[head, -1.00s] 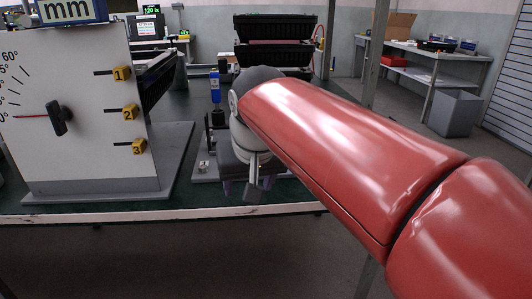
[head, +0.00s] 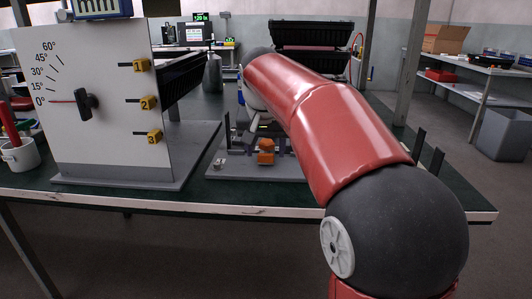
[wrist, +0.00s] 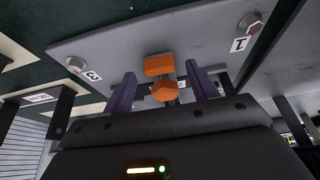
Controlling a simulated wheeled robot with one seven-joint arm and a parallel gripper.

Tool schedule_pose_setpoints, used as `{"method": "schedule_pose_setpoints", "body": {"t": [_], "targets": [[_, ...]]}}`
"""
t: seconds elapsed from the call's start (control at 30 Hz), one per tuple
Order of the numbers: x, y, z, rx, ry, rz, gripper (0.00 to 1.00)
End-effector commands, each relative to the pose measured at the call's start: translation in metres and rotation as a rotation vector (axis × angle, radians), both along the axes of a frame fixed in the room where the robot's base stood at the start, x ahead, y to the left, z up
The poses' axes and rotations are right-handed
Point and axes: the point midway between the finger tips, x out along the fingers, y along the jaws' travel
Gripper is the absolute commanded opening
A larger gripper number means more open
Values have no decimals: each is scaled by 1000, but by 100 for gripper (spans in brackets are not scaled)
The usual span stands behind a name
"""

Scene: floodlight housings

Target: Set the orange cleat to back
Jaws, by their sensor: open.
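The orange cleat (head: 266,151) stands on a grey base plate (head: 228,169) in the head view, below my arm. In the wrist view the orange cleat (wrist: 163,92) shows as two blocky orange parts on the plate. My gripper (wrist: 160,70) is open, with a purple finger on either side of the cleat in that view. I cannot tell whether the fingers reach down around it or touch it. In the head view my arm hides most of the fixture and the gripper.
A white dial panel (head: 100,140) with a black knob and yellow numbered tags stands left of the plate. A cup (head: 20,155) is at the far left. Bolts and numbered labels (wrist: 238,45) lie on the plate. Dark posts (head: 420,145) rise at the table's right.

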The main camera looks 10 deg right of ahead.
Motion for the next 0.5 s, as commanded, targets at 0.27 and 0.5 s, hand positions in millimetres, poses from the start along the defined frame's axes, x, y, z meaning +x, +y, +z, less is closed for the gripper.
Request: {"method": "schedule_pose_setpoints", "body": {"t": [0.27, 0.5], "targets": [[4, -2, -11, 0, 0, 0, 58], [4, -2, -11, 0, -1, 0, 45]]}}
